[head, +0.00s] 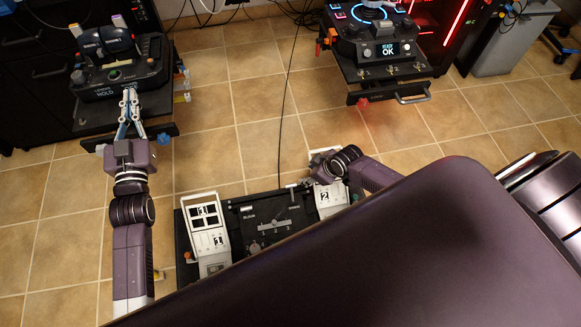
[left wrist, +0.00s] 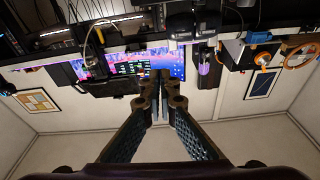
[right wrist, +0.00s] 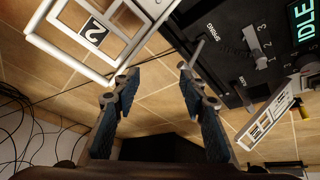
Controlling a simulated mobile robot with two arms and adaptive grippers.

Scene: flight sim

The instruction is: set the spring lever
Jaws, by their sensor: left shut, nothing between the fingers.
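The spring lever (right wrist: 196,54) is a short grey rod beside the "SPRING" lettering at the black panel's edge in the right wrist view. The black panel (head: 240,212) lies low in the head view. My right gripper (right wrist: 157,80) is open, with nothing seen held between its fingers. The rod lies close to its right fingertip in that picture; I cannot tell whether they touch. My left gripper (head: 130,100) is shut and empty at the front of the left console. Its fingertips meet in the left wrist view (left wrist: 160,88).
A numbered selector lever (right wrist: 258,45) and an "IDLE" display (right wrist: 302,20) are on the same panel. White numbered frames (head: 208,235) flank it. The left console (head: 122,82) reads "HOLD"; another console (head: 375,45) reads "OK". Tiled floor lies open between them.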

